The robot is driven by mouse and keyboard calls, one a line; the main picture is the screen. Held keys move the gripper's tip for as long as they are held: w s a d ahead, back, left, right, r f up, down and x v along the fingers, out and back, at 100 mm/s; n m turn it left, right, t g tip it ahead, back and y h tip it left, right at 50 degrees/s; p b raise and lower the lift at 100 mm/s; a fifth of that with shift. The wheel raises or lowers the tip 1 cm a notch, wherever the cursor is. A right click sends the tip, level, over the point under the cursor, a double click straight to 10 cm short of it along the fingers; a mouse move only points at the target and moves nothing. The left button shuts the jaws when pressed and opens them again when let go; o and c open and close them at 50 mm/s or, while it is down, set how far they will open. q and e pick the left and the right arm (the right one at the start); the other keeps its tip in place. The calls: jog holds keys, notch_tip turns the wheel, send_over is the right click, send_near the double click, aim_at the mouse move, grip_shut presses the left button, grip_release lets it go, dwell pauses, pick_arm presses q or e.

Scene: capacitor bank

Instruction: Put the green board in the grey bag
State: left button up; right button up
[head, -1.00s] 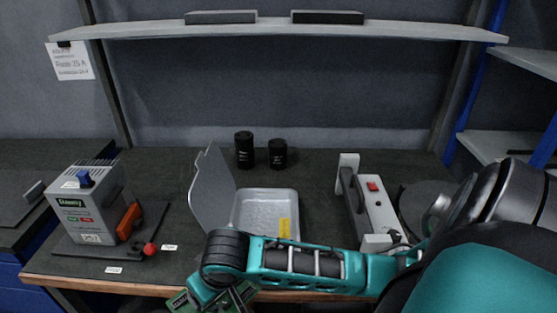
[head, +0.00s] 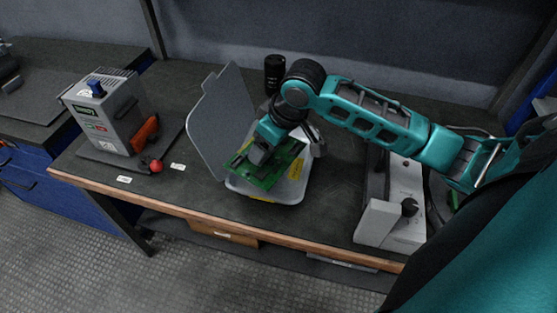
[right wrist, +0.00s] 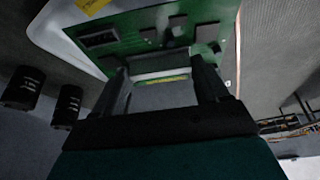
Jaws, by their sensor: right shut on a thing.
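The green board (head: 281,163) is in the jaws of my right gripper (head: 258,155), held tilted over the pale grey tray. In the right wrist view the board (right wrist: 150,30) spans the top, with its edge between the two fingers (right wrist: 163,80). I see no bag as such. There is a shallow tray (head: 292,190) with a yellow label and a grey flap (head: 215,115) standing up at its left side. The board hides much of the tray floor; I cannot tell whether it touches the tray. My left gripper is not in view.
A grey machine (head: 105,115) with an orange lever and a red ball stands at the left. A black cylinder (head: 274,70) is behind the tray. A white device (head: 395,205) is at the right. The bench front edge is near the tray.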

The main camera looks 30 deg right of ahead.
jog(key=w+d+r+n+y, duration=0.1)
jog(key=w+d+r+n, duration=0.35)
jog(key=r, duration=0.45)
jog(key=shift+m+g, duration=0.35)
jog(key=shift+g, duration=0.05)
jog(key=f+b, duration=0.1)
jog(key=f, duration=0.3)
jog(key=f+b, duration=0.1)
jog(key=f, duration=0.4)
jog(key=f+b, duration=0.1)
jog(key=f, duration=0.4)
jog(key=shift+s+d+f, duration=0.15)
jog(key=shift+d, duration=0.25)
jog(key=shift+f, duration=0.5)
notch_tip(320, 180, down, 4)
jog(key=shift+f+b, duration=0.1)
jog(key=shift+b, duration=0.45)
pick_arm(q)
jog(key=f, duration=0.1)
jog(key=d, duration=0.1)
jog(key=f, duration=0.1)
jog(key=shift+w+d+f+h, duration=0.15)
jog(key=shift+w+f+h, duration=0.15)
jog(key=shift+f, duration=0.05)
pick_arm(e)
jog(key=o, duration=1.1)
